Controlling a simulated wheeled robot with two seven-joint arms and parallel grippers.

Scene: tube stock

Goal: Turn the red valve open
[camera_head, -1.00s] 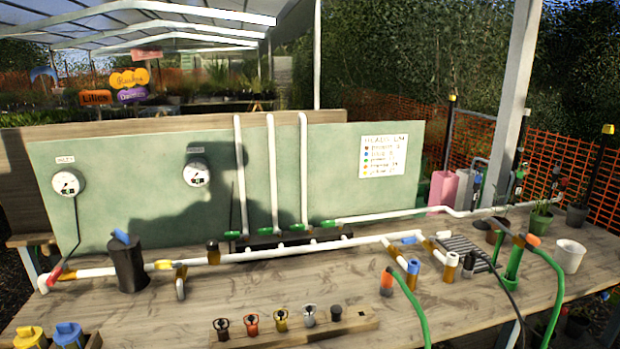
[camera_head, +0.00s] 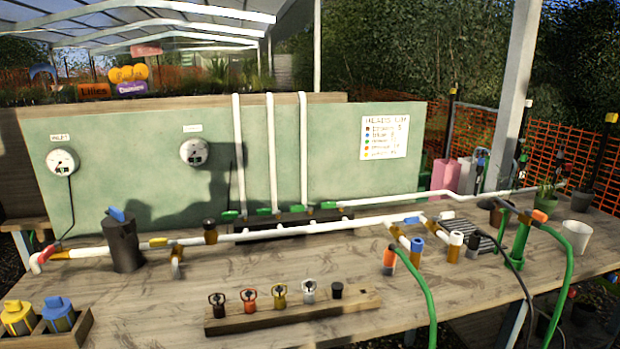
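A small red handle (camera_head: 48,254), which looks like the red valve, sits at the left end of the white pipe (camera_head: 300,229) on the wooden bench. It is tilted, with its upper end to the right, beside a brass-coloured fitting (camera_head: 61,255). A thin dark line runs from there up to the left round gauge (camera_head: 62,161). The handle is small, so its exact setting is hard to read. Neither of my grippers shows in the head view.
A black cylinder with a blue lever (camera_head: 122,246) stands right of the red handle. A wooden box with yellow and blue pieces (camera_head: 60,318) is at front left. A wooden block (camera_head: 290,315) holds several coloured heads. Green hoses (camera_head: 418,290) hang at right. Bare bench lies between.

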